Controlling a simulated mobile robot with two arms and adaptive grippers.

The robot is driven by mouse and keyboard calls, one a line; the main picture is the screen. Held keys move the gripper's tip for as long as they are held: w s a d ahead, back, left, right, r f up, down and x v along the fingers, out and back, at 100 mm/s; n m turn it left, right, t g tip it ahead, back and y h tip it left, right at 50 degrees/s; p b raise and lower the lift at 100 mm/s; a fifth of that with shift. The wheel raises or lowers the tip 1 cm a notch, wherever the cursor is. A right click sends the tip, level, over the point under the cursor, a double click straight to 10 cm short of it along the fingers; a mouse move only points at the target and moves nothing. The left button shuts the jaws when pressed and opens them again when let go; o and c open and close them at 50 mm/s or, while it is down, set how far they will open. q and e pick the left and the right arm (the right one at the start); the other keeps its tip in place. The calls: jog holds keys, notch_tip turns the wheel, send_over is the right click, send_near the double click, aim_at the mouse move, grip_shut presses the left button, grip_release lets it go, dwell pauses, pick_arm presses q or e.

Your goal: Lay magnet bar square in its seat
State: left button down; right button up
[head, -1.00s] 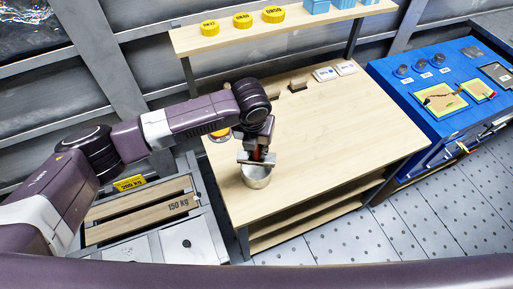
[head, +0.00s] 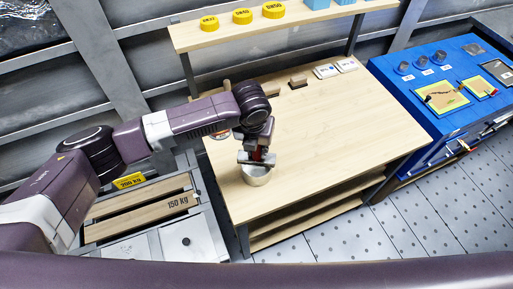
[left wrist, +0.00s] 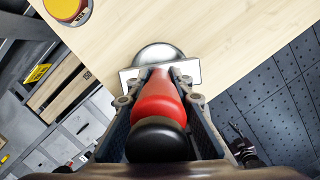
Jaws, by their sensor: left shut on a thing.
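My left gripper (head: 258,160) is over the near left part of the wooden bench. In the left wrist view its two fingers (left wrist: 158,92) are closed on the red handle (left wrist: 157,98) with a black end. A pale flat bar (left wrist: 130,78), which I take as the magnet bar, lies crosswise at the handle's far end. A round silver cup (head: 257,181) stands on the bench just under the gripper. It also shows beyond the bar in the left wrist view (left wrist: 157,53). The bar hides part of it, and I cannot tell whether they touch.
The wooden bench (head: 330,140) is mostly clear. Small blocks and two white cards (head: 326,71) lie at its back, below a shelf with yellow weights (head: 242,16). A blue cabinet (head: 430,110) stands right. A dark part, perhaps my right gripper (left wrist: 243,148), shows over the floor.

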pick_arm(q)
jog(key=shift+f, duration=0.15)
jog(key=shift+p, duration=0.55)
dwell(1.0)
jog(key=shift+f, duration=0.6)
dwell(1.4)
jog(key=c, duration=1.6)
grip_release()
jog(key=r, duration=0.4)
jog(key=s+r, duration=0.1)
jog(key=r, duration=0.3)
jog(key=s+r, duration=0.1)
jog(key=r, duration=0.2)
jog(key=shift+s+a+r, duration=0.15)
jog(key=shift+a+r, duration=0.15)
jog(key=shift+r, duration=0.1)
